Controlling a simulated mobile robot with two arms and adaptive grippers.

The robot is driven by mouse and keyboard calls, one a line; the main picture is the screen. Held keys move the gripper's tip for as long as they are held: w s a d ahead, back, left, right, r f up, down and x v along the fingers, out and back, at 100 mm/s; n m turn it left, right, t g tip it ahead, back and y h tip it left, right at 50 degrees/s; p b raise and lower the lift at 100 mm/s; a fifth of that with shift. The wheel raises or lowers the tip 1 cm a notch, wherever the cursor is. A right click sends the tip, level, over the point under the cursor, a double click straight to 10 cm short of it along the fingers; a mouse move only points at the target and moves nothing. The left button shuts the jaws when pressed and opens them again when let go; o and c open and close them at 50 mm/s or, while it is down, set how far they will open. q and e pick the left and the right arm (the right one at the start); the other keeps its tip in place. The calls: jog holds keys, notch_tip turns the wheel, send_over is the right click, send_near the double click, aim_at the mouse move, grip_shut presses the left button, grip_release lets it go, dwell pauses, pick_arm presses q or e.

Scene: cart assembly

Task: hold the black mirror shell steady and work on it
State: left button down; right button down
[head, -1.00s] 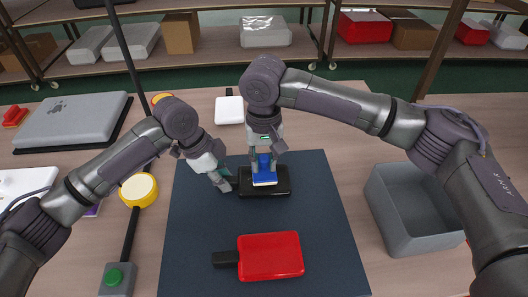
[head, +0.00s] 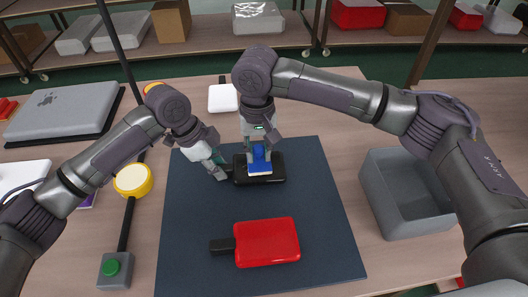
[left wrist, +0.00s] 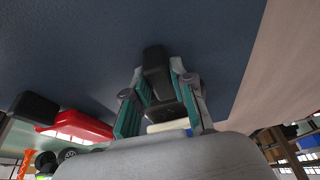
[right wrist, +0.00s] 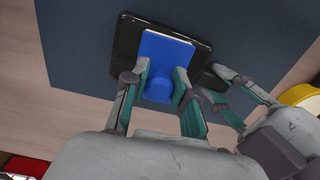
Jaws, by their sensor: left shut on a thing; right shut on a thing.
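The black mirror shell (head: 278,168) lies flat on the dark blue mat near its far edge. My left gripper (head: 223,173) is shut on the black stem at the shell's left end. The left wrist view shows the black stem (left wrist: 157,68) between the fingers. My right gripper (head: 258,148) points down and is shut on a blue block with a white pad (head: 260,165). The block's pad side is at the shell's top face. The right wrist view shows the blue block (right wrist: 160,72) over the black shell (right wrist: 127,42). Whether the pad touches everywhere is hidden.
A red mirror shell (head: 267,242) with a black stem lies nearer on the mat (head: 190,225). An empty grey bin (head: 405,225) stands right of the mat. A yellow round lamp or button (head: 132,180) and a green-button box (head: 115,269) are at left.

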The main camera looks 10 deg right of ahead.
jog(key=shift+r, duration=3.5)
jog(key=shift+f, duration=0.15)
jog(key=shift+f, duration=3.7)
jog(key=shift+d+f, duration=0.15)
jog(key=shift+d, duration=1.35)
jog(key=shift+a, duration=1.45)
jog(key=shift+r, duration=4.05)
pick_arm(q)
jog(key=c, duration=0.9)
grip_release()
